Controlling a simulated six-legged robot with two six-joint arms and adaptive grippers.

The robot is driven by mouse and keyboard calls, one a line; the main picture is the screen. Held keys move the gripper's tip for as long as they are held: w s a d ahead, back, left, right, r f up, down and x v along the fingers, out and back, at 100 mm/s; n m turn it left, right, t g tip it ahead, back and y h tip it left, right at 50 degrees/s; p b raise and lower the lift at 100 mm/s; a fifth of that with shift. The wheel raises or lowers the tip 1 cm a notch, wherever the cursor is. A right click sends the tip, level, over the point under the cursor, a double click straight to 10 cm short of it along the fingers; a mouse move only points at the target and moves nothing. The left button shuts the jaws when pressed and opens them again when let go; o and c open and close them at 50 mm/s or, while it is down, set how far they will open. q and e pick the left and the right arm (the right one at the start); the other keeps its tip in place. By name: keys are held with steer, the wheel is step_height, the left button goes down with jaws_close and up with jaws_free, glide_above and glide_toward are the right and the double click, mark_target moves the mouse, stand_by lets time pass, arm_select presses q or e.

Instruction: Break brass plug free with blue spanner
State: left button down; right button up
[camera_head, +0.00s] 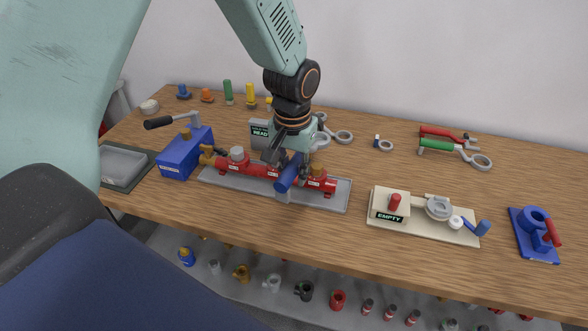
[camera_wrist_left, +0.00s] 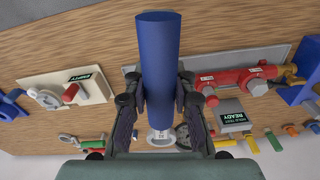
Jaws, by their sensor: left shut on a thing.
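My left gripper (camera_head: 284,161) is shut on the blue handle (camera_head: 288,178) of the spanner, above the red manifold (camera_head: 263,170). In the left wrist view my left gripper (camera_wrist_left: 165,103) grips the blue handle (camera_wrist_left: 161,65) from both sides. The spanner's head is hard to make out behind the fingers. A brass-coloured cap (camera_head: 317,171) stands on the manifold just right of the handle. A brass fitting (camera_head: 207,155) sits at the manifold's left end. I cannot tell whether the spanner touches the cap. My right gripper is not in view.
The manifold stands on a grey tray (camera_head: 236,182). A blue box (camera_head: 186,155) with a lever is at left. A grey READY sign (camera_head: 261,134) stands behind. A beige EMPTY board (camera_head: 420,218) and a blue valve block (camera_head: 535,235) are at right. Clear wood lies between.

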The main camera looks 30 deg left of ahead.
arm_select(q)
steer(key=shift+r, duration=0.1)
steer(key=shift+f, duration=0.2)
step_height(320, 180, down, 7)
steer(key=b, duration=0.2)
steer(key=shift+r, duration=0.15)
stand_by(0.4)
steer(key=shift+p, duration=0.5)
stand_by(1.0)
